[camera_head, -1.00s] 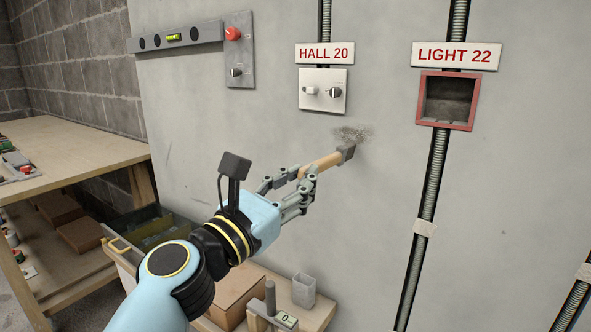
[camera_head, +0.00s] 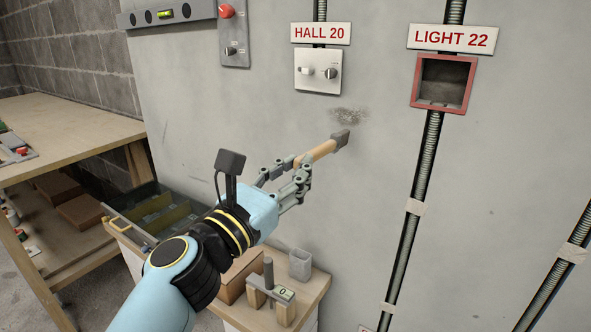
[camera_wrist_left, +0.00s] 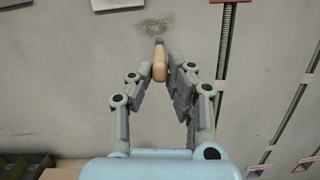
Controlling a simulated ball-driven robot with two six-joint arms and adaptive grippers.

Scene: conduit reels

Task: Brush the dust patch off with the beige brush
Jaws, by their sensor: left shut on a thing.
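The beige brush (camera_head: 318,153) is held by its handle in my left gripper (camera_head: 293,169), its grey head pointing up and right toward the wall. The brush also shows in the left wrist view (camera_wrist_left: 159,63), between the two fingers of the gripper (camera_wrist_left: 160,80). The dust patch (camera_head: 348,115) is a grey smudge on the wall, just above the brush head in the head view. It also shows at the top of the left wrist view (camera_wrist_left: 155,26). I cannot tell whether the brush head touches the wall. My right gripper is not in view.
A switch plate (camera_head: 318,72) under the HALL 20 sign (camera_head: 320,33) sits above the patch. A red-framed box (camera_head: 443,83) and a conduit (camera_head: 424,170) are to its right. The wall around the patch is clear.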

